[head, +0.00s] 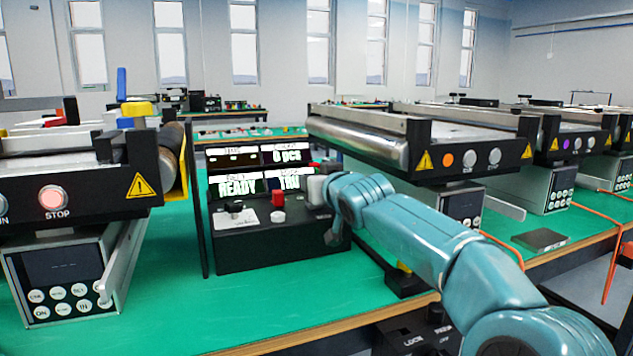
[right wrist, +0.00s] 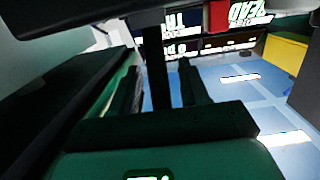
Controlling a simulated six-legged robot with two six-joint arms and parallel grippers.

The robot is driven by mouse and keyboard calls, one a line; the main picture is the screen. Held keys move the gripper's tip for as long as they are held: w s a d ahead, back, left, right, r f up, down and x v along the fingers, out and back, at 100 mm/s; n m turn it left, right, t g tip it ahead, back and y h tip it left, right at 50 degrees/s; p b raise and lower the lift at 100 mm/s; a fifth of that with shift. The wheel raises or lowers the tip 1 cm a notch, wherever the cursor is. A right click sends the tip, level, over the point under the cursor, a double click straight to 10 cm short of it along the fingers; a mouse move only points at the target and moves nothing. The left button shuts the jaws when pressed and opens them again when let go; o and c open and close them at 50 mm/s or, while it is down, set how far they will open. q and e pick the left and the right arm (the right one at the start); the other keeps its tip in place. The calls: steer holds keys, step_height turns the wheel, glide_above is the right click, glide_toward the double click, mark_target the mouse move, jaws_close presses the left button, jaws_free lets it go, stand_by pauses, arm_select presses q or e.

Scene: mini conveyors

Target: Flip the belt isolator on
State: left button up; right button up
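A black control box (head: 270,245) stands on the green bench, with a lit display reading READY above its sloped panel. The panel carries a small black switch (head: 234,207) on a white plate and a red button (head: 278,197). No readable label tells me which control is the belt isolator. My right arm reaches in from the right, its wrist at the box's right end, covering that part of the panel. In the right wrist view my right gripper (right wrist: 160,75) has its fingers apart. A dark upright bar (right wrist: 154,60) shows between them; I cannot tell whether they touch it. My left gripper is out of view.
A mini conveyor (head: 75,185) with a STOP button stands left of the box, and another conveyor (head: 430,150) stands behind my right arm. A black box marked LOCK (head: 415,335) is at the bench's front edge.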

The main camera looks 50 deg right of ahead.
steer(key=shift+s, duration=0.1)
steer(key=shift+s+a, duration=0.2)
steer(key=shift+s, duration=0.05)
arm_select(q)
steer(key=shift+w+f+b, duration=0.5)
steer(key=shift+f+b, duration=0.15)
arm_select(e)
steer(key=v, duration=1.5)
steer(key=shift+s, duration=0.2)
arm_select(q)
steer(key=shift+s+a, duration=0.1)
arm_select(e)
steer(key=shift+a+r, duration=0.1)
